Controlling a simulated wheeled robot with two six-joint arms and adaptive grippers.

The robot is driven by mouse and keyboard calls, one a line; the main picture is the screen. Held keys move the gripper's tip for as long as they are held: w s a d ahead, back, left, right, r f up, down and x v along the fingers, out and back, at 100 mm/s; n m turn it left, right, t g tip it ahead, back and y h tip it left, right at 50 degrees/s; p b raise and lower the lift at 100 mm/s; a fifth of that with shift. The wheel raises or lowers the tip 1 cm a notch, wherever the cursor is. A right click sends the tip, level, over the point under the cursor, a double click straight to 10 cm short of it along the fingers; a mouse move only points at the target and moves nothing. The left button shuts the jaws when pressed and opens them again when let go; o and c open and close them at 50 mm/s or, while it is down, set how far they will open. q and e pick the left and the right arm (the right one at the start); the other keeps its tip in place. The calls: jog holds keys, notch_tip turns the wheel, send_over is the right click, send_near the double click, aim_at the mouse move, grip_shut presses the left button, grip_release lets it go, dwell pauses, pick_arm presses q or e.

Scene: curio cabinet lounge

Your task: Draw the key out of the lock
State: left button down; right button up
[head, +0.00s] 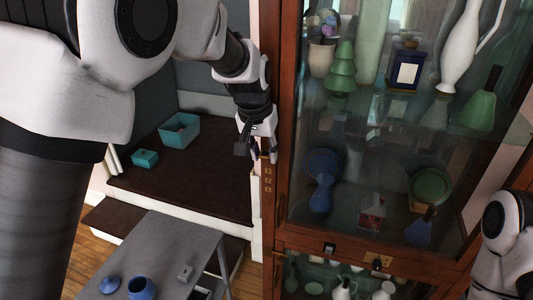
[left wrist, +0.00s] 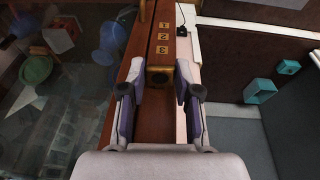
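My left gripper (head: 258,150) hangs in front of the cabinet's left wooden post in the head view. In the left wrist view the left gripper (left wrist: 160,78) is open and empty, its fingers apart on either side of a small brass block with a dark round opening (left wrist: 159,76) on the post. No key is clear in that opening. In the head view a small brass plate with a dark piece (head: 378,262) sits on the rail below the glass door; it may be a lock with a key, but it is too small to tell. My right gripper is out of view.
The glass-fronted cabinet (head: 284,100) holds vases and figurines. Brass number tiles (head: 267,180) run down its post. Left of it is a dark shelf (head: 200,185) with teal boxes (head: 180,130). A grey table (head: 160,250) with blue pots (head: 142,288) stands at the front left.

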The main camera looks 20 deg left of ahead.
pick_arm(q)
jog(key=shift+s, duration=0.2)
jog(key=shift+s, duration=0.45)
jog(key=shift+s, duration=0.15)
jog(key=shift+s+a+b, duration=0.1)
jog(key=shift+s+b, duration=0.7)
jog(key=shift+s, duration=1.45)
